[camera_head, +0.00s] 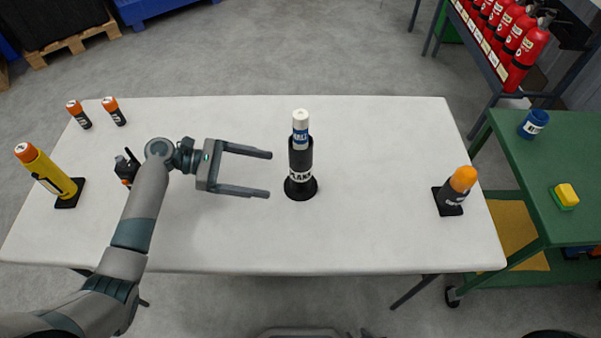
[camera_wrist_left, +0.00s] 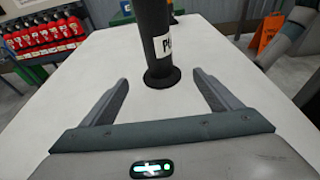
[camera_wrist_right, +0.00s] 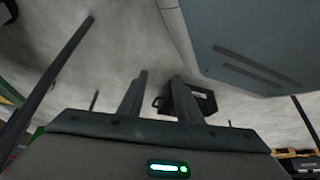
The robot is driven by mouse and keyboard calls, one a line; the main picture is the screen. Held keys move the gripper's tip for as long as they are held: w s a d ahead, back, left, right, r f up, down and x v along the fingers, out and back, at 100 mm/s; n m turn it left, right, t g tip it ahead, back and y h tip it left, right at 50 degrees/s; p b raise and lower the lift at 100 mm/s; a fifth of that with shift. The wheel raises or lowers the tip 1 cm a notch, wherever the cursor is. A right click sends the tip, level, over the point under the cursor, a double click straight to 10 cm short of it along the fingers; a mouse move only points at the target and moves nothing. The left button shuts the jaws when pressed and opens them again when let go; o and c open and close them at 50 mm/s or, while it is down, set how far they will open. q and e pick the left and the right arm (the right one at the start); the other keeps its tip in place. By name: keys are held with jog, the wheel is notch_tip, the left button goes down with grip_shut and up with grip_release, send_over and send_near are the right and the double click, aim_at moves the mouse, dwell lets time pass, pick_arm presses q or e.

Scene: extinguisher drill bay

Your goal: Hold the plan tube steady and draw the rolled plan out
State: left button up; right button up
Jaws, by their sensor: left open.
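The plan tube (camera_head: 300,160) is black with a "PLAN" label and stands upright on a round black foot near the table's middle. The rolled plan (camera_head: 301,121), white with a blue band, sticks out of its top. The tube also shows in the left wrist view (camera_wrist_left: 155,45), where its top is cut off. My left gripper (camera_head: 269,174) is open, just left of the tube, its fingertips pointing at it and not around it. My right gripper (camera_wrist_right: 160,76) shows only in its wrist view, with a gap between its fingers and nothing seen between them.
On the white table (camera_head: 380,240) stand a yellow cylinder (camera_head: 50,177), two small orange-capped cylinders (camera_head: 79,115) (camera_head: 114,111), and an orange-topped dark cylinder (camera_head: 456,190). A green cart (camera_head: 545,150) is at right.

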aim_at(291, 185)
pick_arm(q)
jog(key=shift+b+x, duration=0.4)
jog(key=shift+x, duration=0.4)
jog(key=shift+b+x, duration=0.6)
jog(key=shift+x, duration=0.55)
jog(key=x, duration=0.4)
jog(key=shift+d, duration=0.3)
jog(key=shift+d+f+p, duration=0.3)
jog(key=shift+d+p, duration=0.05)
jog(key=shift+d, duration=0.3)
pick_arm(e)
jog(key=shift+t, duration=0.6)
jog(key=shift+w+a+r, duration=0.3)
jog(key=shift+w, duration=0.4)
jog(key=shift+w+a+r, duration=0.3)
jog(key=shift+w+a, duration=0.05)
jog(key=shift+w, duration=0.35)
jog(key=shift+w+a+r, duration=0.3)
jog(key=shift+w, duration=0.4)
